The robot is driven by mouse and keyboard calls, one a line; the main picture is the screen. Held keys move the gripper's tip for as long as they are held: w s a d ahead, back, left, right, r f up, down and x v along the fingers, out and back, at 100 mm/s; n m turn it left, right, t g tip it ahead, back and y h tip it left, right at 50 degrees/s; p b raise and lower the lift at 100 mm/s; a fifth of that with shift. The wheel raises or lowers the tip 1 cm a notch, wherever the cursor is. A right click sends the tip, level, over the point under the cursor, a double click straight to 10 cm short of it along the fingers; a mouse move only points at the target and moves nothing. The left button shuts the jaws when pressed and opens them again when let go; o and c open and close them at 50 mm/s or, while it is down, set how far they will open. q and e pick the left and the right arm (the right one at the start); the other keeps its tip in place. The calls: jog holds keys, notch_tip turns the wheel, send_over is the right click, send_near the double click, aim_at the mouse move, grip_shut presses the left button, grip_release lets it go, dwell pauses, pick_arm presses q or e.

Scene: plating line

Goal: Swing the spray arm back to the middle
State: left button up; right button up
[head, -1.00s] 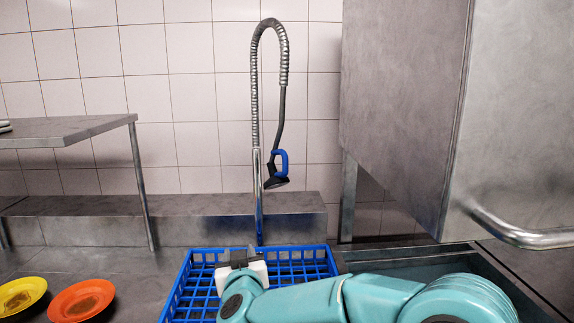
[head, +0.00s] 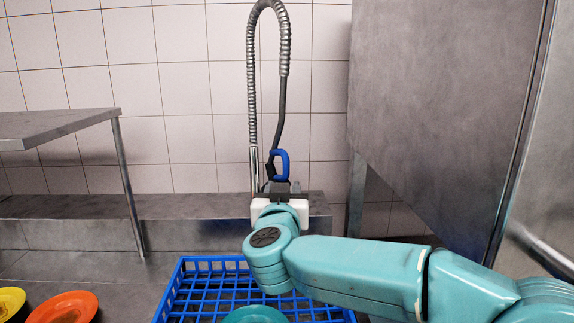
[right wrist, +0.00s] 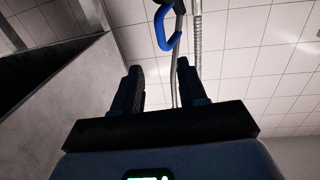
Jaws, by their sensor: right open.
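The spray arm (head: 252,95) is a metal riser with a spring-wrapped hose that arches over and hangs down on the right side. A spray head with a blue loop handle (head: 281,165) hangs at the hose's end. My right gripper (head: 281,187) is just below the blue handle in the head view and hides the lower riser. In the right wrist view my right gripper (right wrist: 157,75) is open, its two fingers apart. The blue handle (right wrist: 166,28) and the hose show beyond the fingertips, and nothing appears clamped. My left gripper is not in view.
A blue rack (head: 185,290) stands below my right arm. Yellow (head: 10,302) and orange (head: 65,306) dishes lie at the lower left. A metal shelf (head: 60,122) is at the left. A large steel housing (head: 440,90) stands close on the right.

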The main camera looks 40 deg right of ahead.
aim_at(286, 167)
jog(key=p+x, duration=0.3)
jog(key=x, duration=1.2)
jog(key=shift+w+f, duration=0.1)
jog(key=shift+w, duration=0.05)
grip_shut()
